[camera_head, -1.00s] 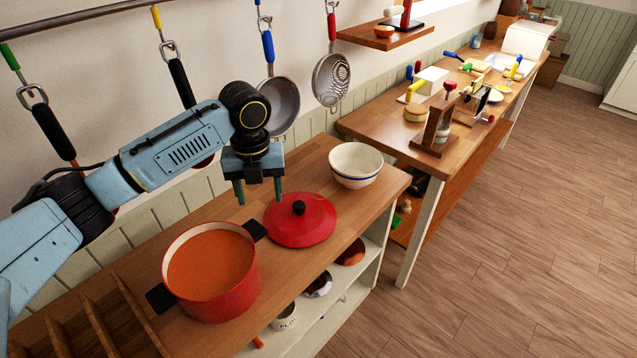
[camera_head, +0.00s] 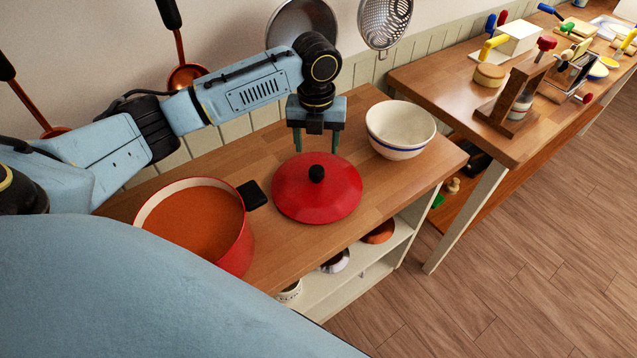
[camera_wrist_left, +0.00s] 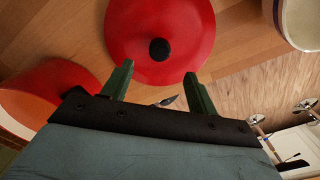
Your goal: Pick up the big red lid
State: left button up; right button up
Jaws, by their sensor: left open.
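The big red lid (camera_head: 306,193) lies flat on the wooden counter, its black knob (camera_head: 316,173) facing up. In the left wrist view the lid (camera_wrist_left: 180,30) shows beyond my fingertips, with its knob (camera_wrist_left: 159,49) in line with the gap between them. My left gripper (camera_head: 317,152) is open and empty, pointing down above the counter behind the lid's far side. Its two green fingers also show in the left wrist view (camera_wrist_left: 159,75), spread apart and clear of the knob. My right gripper is not in view.
A red pot (camera_head: 238,252) with orange contents stands left of the lid, its black handle (camera_head: 252,194) close to the lid's rim. A cream bowl (camera_head: 398,135) with a blue stripe stands to the right. Ladles and strainers hang along the wall behind.

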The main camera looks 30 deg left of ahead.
aim_at(316, 169)
pick_arm(q)
notch_tip(316, 169, down, 10)
jog(key=shift+a+r, duration=0.1)
jog(key=shift+r, duration=0.1)
grip_shut()
dwell(0.6)
